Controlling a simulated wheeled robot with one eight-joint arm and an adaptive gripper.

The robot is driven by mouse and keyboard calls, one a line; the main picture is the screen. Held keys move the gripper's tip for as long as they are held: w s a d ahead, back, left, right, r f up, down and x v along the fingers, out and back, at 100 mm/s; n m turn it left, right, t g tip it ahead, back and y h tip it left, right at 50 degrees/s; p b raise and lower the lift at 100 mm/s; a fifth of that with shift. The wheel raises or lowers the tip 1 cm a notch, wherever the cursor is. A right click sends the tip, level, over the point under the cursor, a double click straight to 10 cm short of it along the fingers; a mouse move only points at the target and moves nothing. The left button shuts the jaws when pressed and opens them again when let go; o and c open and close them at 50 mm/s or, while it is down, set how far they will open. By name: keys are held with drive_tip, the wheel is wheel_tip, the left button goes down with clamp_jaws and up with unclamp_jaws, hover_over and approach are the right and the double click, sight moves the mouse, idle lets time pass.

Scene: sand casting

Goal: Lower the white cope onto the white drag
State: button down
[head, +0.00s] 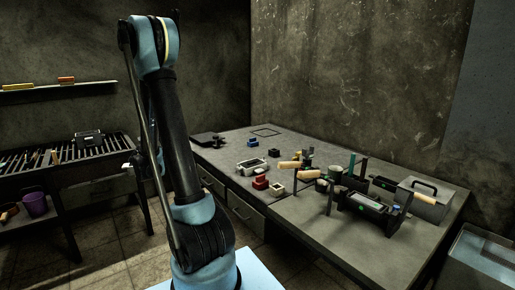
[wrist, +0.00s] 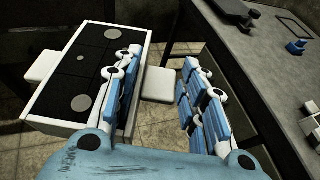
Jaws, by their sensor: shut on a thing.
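The white cope (wrist: 88,134) is a white box with a dark top face, pale round spots and white side lugs, in the wrist view at left. My gripper (wrist: 162,92) has its blue-and-white fingers either side of the lug at the cope's right and is shut on the cope; the exact contact is hard to see. The cope is over the tiled floor, away from the table. In the head view my arm hides the gripper and most of what it holds. A low white box with a dark middle, seemingly the white drag (head: 252,166), sits on the table.
A slatted bench (head: 92,152) stands at left.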

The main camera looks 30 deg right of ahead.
drive_tip(key=s+d+m+g+h, duration=0.1)
drive_tip(key=d+m+g+h, duration=0.2)
drive_tip(key=d, duration=1.1)
drive_tip(key=s+d+m+g+h, duration=0.2)
drive_tip(key=d+m+h, duration=0.15)
drive_tip(key=d, duration=1.05)
drive_tip(key=s+d+m+g+h, duration=0.1)
drive_tip(key=s+d+m+g, duration=0.2)
drive_tip(key=d, duration=0.4)
drive_tip(key=s+d+r+m+g+h, duration=0.1)
drive_tip(key=s+d+m, duration=0.1)
drive_tip(key=s+d, duration=0.45)
drive_tip(key=s+d+m+g+h, duration=0.1)
drive_tip(key=s+d+m+g, duration=0.15)
drive_tip(key=d, duration=0.65)
drive_tip(key=shift+a+f, duration=0.1)
drive_tip(key=shift+f, duration=2.1)
drive_tip(key=shift+f, duration=0.1)
drive_tip(key=shift+f, duration=1)
